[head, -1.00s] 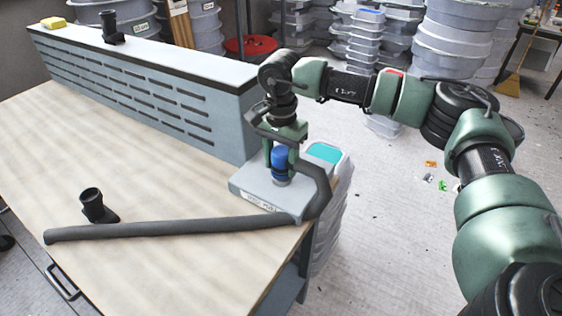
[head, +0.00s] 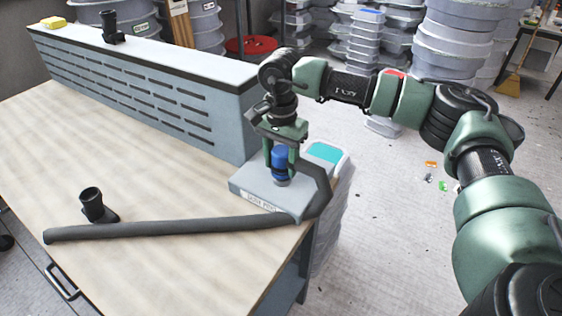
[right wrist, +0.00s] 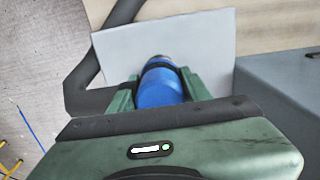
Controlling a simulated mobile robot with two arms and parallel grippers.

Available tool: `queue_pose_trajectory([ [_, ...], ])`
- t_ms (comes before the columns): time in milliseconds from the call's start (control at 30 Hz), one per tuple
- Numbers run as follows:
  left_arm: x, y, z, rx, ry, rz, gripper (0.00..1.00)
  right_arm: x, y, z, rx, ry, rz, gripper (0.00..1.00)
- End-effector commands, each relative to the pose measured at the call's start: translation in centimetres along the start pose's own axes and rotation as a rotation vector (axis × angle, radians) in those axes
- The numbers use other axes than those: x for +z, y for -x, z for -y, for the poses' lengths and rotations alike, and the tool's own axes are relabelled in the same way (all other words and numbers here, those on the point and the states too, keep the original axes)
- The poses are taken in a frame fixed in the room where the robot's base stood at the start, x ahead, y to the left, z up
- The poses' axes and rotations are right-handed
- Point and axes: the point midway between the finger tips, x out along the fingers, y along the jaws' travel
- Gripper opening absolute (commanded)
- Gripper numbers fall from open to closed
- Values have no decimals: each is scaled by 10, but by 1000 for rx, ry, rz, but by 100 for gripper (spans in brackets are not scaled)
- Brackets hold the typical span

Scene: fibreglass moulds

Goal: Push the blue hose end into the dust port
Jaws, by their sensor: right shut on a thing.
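My right gripper (head: 281,158) points down and is shut on the blue hose end (head: 280,163), which stands roughly upright between its fingers. The blue end also shows in the right wrist view (right wrist: 160,86). It is over a light grey block (head: 247,187) with a small label on its front, at the table's right corner. A grey collar (head: 282,183) shows just below the blue end. The port opening is hidden, and I cannot tell how far the end is in it. The dark grey hose (head: 170,228) lies along the table and loops up beside the gripper. My left gripper is out of view.
A slotted grey extraction box (head: 150,95) stands behind the block. A black fitting (head: 93,206) stands on the table (head: 150,180) at left, another (head: 110,28) on the box. A teal-topped tub (head: 325,153) is beyond the table's right edge. The table's middle is clear.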

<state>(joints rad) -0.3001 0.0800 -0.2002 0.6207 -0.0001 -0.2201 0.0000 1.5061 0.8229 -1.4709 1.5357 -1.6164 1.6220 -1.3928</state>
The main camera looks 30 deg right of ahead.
Motion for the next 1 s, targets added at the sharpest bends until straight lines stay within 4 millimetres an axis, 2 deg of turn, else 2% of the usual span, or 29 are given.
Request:
queue_pose_trajectory([
  [867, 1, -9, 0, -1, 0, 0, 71, 0, -12, 0, 0, 0, -1, 0],
  [900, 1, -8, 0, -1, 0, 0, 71, 0, -11, 0, -1, 0, -1, 59],
  [967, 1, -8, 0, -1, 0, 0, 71, 0, -11, 0, 0, 0, -1, 73],
  [1000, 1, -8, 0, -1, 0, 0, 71, 0, -11, 0, 0, 0, -1, 73],
])
